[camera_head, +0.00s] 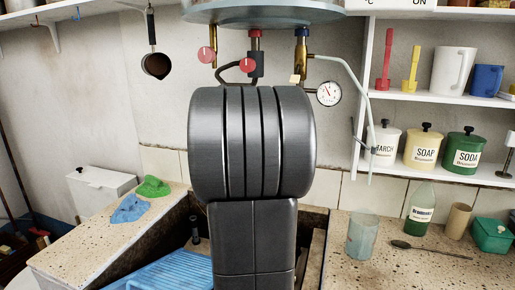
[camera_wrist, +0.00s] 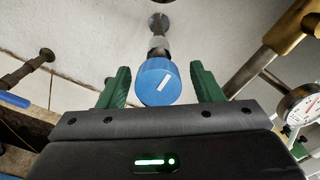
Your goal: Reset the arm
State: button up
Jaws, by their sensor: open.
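In the wrist view my gripper (camera_wrist: 160,88) is open, with two green fingers spread apart. A round blue knob (camera_wrist: 157,82) with a white mark shows between the fingertips, on a metal stem from the wall. I cannot tell whether the fingers touch it; small gaps seem to show on both sides. In the head view my dark arm (camera_head: 252,145) stands in the middle and hides the gripper and the wall behind it.
A boiler (camera_head: 262,12) with red valves (camera_head: 248,65) and a pressure gauge (camera_head: 328,93) hangs above. A shelf (camera_head: 430,99) with jars stands right. A glass (camera_head: 363,236), a bottle (camera_head: 421,208) and a spoon (camera_head: 430,249) sit on the right counter. Cloths (camera_head: 130,209) lie left.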

jog(key=m+b, duration=0.1)
jog(key=m, duration=0.3)
jog(key=shift+a+f+b, duration=0.1)
jog(key=shift+f+b, duration=0.05)
jog(key=shift+b, duration=0.15)
jog(key=m+b, duration=0.1)
jog(key=m, duration=0.6)
jog(key=shift+m+b, duration=0.4)
jog(key=m, duration=0.4)
jog(key=shift+s, duration=0.1)
